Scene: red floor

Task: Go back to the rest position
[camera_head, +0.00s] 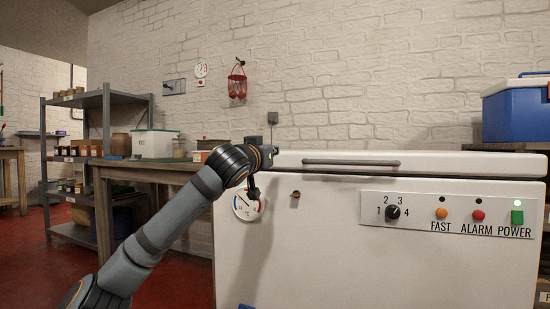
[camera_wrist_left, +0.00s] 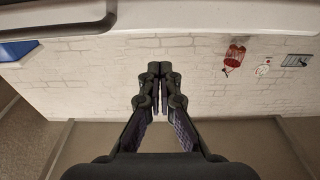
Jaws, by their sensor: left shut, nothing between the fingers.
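My left arm comes in from the lower left, and its dark gripper (camera_head: 267,155) is near the left end of the white freezer's lid (camera_head: 450,163). It is partly hidden by my wrist in the head view. In the left wrist view the fingers of my left gripper (camera_wrist_left: 160,90) are together, with nothing between them. That view is upside down and shows the brick wall ahead of the fingers. My right gripper is in neither view.
The freezer (camera_head: 350,250) is close in front, lid down, with a lid handle (camera_head: 350,162) and control panel (camera_head: 445,214). A blue cooler (camera_head: 515,112) stands at right. A wooden workbench (camera_head: 150,168) and metal shelf (camera_head: 85,101) stand at left. Red floor (camera_head: 35,265) is open there.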

